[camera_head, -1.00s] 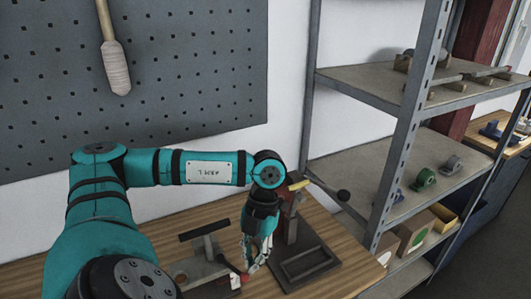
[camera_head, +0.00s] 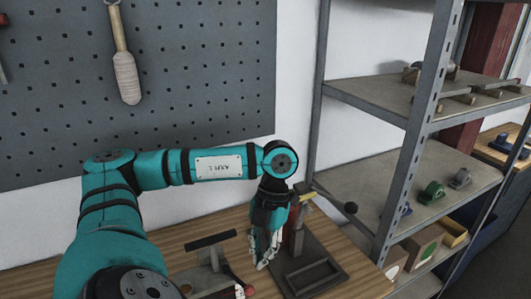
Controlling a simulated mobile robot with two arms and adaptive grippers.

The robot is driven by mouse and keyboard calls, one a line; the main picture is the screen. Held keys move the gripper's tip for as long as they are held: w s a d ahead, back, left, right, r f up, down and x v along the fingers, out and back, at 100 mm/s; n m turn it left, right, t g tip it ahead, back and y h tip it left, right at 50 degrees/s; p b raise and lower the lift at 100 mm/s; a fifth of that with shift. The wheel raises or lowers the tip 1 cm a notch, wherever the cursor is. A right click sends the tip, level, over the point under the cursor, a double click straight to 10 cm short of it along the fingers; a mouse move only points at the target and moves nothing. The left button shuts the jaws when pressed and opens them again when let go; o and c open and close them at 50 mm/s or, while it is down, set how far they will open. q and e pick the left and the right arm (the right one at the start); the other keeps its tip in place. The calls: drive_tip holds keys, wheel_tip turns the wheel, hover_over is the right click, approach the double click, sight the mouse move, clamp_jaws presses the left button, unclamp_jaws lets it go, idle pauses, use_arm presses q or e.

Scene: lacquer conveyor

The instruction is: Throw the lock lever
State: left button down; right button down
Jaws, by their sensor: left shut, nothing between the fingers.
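A small fixture with a dark crossbar handle (camera_head: 211,241) stands on the wooden bench. A lever with a red end (camera_head: 248,290) sticks out at its right side, beside a small white tag; I take this as the lock lever. My left gripper (camera_head: 262,266) points down, shut and empty, just above and right of the red end, with a small gap seen between them. Part of the fixture is cut off by the lower edge of the picture. My right gripper is not in view.
A metal shelf (camera_head: 400,175) with small parts and boxes stands further right. A grey pegboard (camera_head: 200,80) with tools hangs behind.

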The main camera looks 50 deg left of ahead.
use_arm(q)
drive_tip(key=d+v, duration=0.1)
drive_tip(key=v, duration=0.6)
drive_tip(key=shift+a+r, duration=0.25)
drive_tip(key=shift+a, duration=0.3)
drive_tip(key=shift+w, duration=0.15)
